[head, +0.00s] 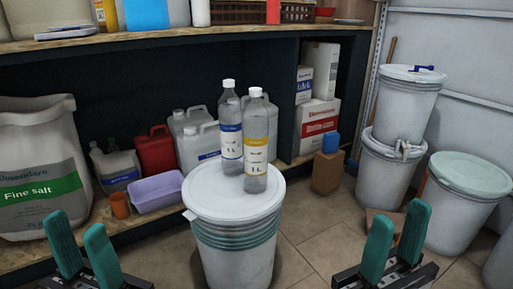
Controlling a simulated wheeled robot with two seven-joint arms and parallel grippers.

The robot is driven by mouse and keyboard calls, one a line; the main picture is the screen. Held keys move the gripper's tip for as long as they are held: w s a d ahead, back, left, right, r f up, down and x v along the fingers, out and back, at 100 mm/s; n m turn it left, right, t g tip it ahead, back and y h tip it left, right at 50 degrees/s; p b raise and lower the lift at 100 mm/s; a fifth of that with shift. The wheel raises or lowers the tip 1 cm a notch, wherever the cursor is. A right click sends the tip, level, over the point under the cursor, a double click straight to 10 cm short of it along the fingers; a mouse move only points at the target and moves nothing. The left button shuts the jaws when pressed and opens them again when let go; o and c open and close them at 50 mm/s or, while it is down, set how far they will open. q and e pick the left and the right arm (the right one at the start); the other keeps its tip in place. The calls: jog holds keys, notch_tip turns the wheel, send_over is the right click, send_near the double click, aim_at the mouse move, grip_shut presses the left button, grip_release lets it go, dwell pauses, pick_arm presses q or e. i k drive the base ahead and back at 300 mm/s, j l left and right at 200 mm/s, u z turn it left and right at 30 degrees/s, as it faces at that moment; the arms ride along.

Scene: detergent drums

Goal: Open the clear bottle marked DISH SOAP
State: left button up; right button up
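Two clear bottles with white caps stand upright, close together, on the lid of a white drum (215,200). The rear bottle (231,108) has a blue and white label. The front bottle (257,118) has a yellow and white label and partly covers the rear one. The label words are too small to read, so I cannot tell which is marked DISH SOAP. Both caps are on. My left gripper (80,228) is open and empty at the lower left, apart from the bottles. My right gripper (397,217) is open and empty at the lower right.
A large Fine salt bag (40,160), a purple tub (155,193) and a red canister (156,151) sit on the low shelf. White drums (464,205) stand at the right. A cardboard box (327,172) is behind the bottles' drum. The drum lid's front is clear.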

aim_at(255, 115)
jog(key=i+l+u, duration=0.4)
jog(key=l, duration=0.25)
jog(key=i+l+u, duration=0.4)
jog(key=l, duration=0.35)
jog(key=i+l+u, duration=0.2)
jog(key=l, duration=0.2)
jog(key=k, duration=0.1)
